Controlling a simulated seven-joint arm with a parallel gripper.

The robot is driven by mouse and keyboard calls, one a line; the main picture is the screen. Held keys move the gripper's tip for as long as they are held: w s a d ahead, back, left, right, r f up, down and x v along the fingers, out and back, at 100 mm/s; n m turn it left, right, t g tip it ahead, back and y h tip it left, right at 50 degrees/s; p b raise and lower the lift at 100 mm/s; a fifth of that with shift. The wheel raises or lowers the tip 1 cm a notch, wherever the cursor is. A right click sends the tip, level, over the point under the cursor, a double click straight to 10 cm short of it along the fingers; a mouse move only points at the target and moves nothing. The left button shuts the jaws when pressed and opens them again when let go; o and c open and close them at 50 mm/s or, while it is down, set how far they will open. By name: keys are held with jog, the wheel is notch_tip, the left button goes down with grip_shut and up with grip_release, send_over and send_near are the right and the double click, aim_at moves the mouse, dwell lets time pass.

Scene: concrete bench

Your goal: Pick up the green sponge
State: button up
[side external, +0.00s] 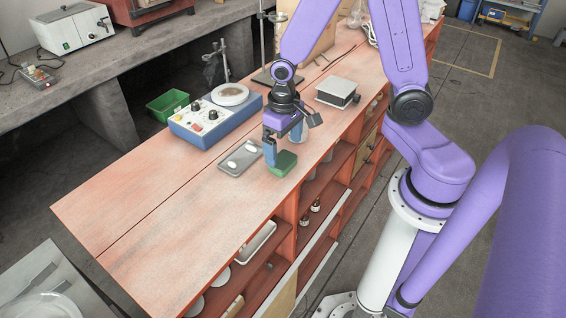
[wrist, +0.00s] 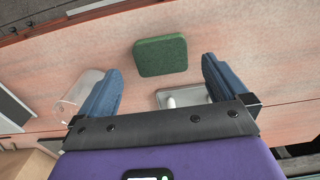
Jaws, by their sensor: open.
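The green sponge (side external: 284,163) is a small square block lying flat near the front edge of the wooden bench top in the side view. In the wrist view the sponge (wrist: 161,55) lies ahead of the fingertips, roughly midway between them. My gripper (side external: 271,151) is at the sponge's left in the side view, low over the bench. Its two blue fingers are spread and nothing is between them; the gripper also shows in the wrist view (wrist: 160,82). I cannot tell whether a finger touches the sponge.
A grey metal tray (side external: 240,158) with white pieces lies just left of the sponge. A clear beaker (side external: 299,133) stands close behind my gripper. A blue hotplate (side external: 206,127) and a small scale (side external: 337,92) stand farther back. The bench's near left part (side external: 150,230) is clear.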

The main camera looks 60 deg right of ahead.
aim_at(283, 160)
jog(key=shift+a+f, duration=0.1)
jog(key=shift+f, duration=1.9)
jog(key=shift+w, duration=0.1)
jog(key=c, duration=1.1)
